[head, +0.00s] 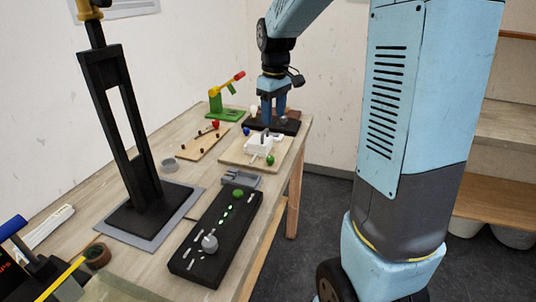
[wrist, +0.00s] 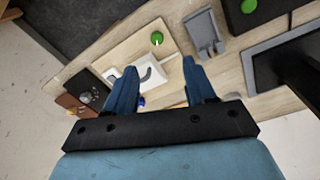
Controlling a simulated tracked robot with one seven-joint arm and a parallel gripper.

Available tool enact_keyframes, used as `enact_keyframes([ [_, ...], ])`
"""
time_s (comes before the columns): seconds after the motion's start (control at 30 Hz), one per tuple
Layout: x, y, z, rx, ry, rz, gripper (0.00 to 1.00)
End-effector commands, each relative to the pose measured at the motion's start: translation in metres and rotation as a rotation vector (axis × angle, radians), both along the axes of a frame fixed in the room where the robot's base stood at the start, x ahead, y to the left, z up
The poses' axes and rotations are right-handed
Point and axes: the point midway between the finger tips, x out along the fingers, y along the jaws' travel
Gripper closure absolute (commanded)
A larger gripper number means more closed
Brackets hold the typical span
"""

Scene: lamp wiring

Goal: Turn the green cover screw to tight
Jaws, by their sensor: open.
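A green round knob (head: 270,160), which looks like the green cover screw, sits at the front right of a beige board (head: 235,157). It also shows near the far edge of the board in the wrist view (wrist: 157,38). My gripper (head: 274,116) points down behind the board, over a dark block at the table's back. Its blue fingers (wrist: 160,66) are apart with nothing held between them. How tight the screw is cannot be seen.
A grey bracket (head: 240,178) and a long black panel (head: 190,262) with another green knob (head: 238,193) lie nearer. A tall black stand (head: 118,130) rises at left. A green and yellow fixture (head: 222,108) stands at the back.

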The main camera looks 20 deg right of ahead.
Motion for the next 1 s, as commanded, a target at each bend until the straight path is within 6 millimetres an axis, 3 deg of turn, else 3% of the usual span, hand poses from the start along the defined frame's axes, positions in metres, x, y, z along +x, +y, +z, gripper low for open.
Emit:
enact_keyframes([
  [0.1, 0.019, 0.000, -0.016, 0.000, 0.034, 0.042, 0.45],
  [0.3, 0.032, 0.000, -0.030, 0.003, 0.059, 0.077, 0.45],
  [0.53, 0.033, 0.000, -0.051, 0.003, 0.062, 0.079, 0.45],
  [1.0, 0.032, -0.001, -0.132, 0.002, 0.063, 0.078, 0.45],
])
